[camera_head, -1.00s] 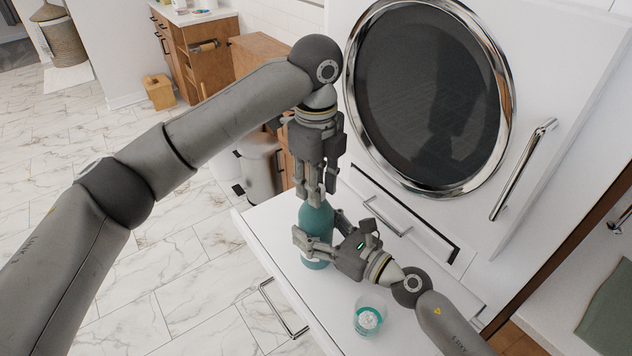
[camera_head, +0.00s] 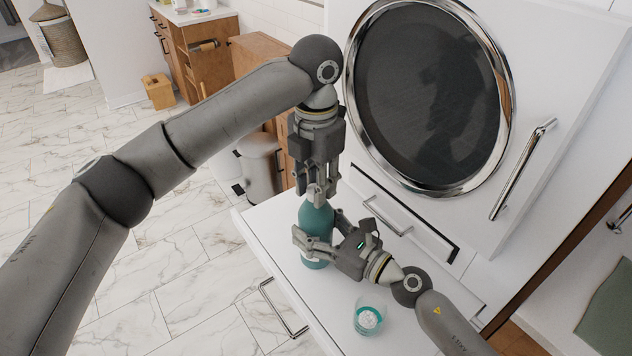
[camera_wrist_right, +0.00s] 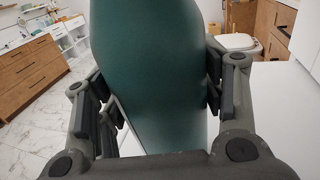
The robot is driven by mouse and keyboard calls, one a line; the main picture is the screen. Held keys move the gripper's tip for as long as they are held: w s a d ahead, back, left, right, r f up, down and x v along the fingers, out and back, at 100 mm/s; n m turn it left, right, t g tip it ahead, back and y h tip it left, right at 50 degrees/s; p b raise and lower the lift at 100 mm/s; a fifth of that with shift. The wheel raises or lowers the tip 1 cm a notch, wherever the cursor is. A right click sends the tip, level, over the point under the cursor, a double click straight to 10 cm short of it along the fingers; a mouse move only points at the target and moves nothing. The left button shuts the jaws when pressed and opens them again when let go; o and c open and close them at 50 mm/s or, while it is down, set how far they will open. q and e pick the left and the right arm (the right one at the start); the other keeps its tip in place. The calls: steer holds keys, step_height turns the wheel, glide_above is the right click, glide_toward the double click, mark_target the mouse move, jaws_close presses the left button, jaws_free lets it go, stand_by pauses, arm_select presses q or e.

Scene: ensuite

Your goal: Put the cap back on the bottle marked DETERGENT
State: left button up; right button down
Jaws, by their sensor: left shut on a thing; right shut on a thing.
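A teal bottle (camera_head: 316,220) stands upright on the white surface, below the round dark door. My right gripper (camera_head: 318,246) is shut around its body from the right; the right wrist view shows the bottle (camera_wrist_right: 150,75) filling the space between the fingers (camera_wrist_right: 160,95). My left gripper (camera_head: 318,196) points straight down at the bottle's top, its fingers shut at the mouth. The cap is hidden between those fingers, so I cannot see how it sits on the neck. No DETERGENT marking is readable.
A clear cup with teal contents (camera_head: 369,315) stands on the white surface (camera_head: 290,300) near my right forearm. The round door (camera_head: 428,95) and its steel handle (camera_head: 522,170) are behind. A bin (camera_head: 259,165) stands on the floor beyond.

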stand_by(0.3)
arm_select(q)
steer(key=o, duration=0.6)
steer(key=shift+o, duration=0.2)
steer(key=shift+r, duration=0.1)
steer(key=shift+r, duration=2.2)
steer(key=shift+c, duration=0.3)
